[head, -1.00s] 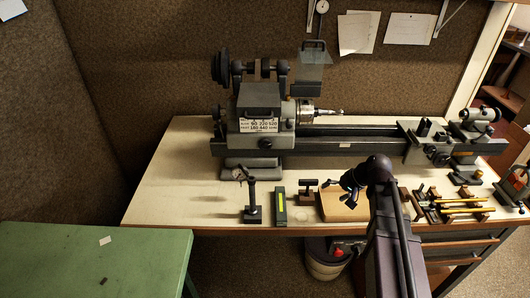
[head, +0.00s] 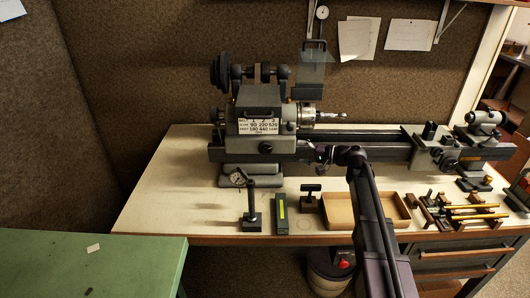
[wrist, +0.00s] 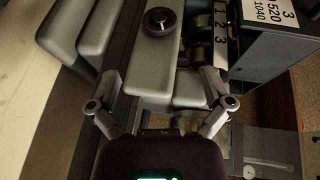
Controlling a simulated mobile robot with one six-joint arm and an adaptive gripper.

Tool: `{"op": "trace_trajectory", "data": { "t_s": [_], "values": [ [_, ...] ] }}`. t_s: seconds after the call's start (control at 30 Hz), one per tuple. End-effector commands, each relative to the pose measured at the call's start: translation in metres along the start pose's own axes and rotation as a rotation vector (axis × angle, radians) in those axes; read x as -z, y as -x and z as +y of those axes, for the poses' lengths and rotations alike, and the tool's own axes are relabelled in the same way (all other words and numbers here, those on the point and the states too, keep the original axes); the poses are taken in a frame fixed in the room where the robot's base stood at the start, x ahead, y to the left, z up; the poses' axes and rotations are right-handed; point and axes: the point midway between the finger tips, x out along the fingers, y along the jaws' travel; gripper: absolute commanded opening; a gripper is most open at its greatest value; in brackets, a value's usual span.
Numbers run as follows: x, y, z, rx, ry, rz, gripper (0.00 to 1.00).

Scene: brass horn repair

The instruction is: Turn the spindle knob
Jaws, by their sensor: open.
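The spindle knob is a round black knob with a lighter centre (wrist: 160,21) on the pale grey front of the lathe headstock. In the wrist view it is at the top, beyond my open fingers. In the head view it seems to be the small dark spot (head: 265,147) under the speed plate. My gripper (wrist: 160,108) is open and empty, its fingertips apart from the knob. In the head view my gripper (head: 321,156) is just right of the headstock (head: 283,144), in front of the lathe bed, partly hidden by my own arm.
The chuck (head: 304,116) with a pointed tool sticks out right of the headstock. A dial gauge stand (head: 252,205), a green-yellow box (head: 281,214), a wooden tray (head: 345,223) and brass-coloured rods (head: 475,211) lie along the bench front. Bare bench (head: 170,190) is at left.

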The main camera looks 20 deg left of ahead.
Motion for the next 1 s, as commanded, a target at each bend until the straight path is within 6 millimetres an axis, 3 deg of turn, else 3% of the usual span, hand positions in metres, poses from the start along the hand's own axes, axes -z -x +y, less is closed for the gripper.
{"op": "trace_trajectory", "data": {
  "t_s": [0.47,1.0],
  "values": [
    [0.000,-0.011,0.001,-0.003,0.001,-0.001,1.00],
    [0.000,-0.084,0.002,-0.003,0.002,-0.002,1.00]
  ]
}}
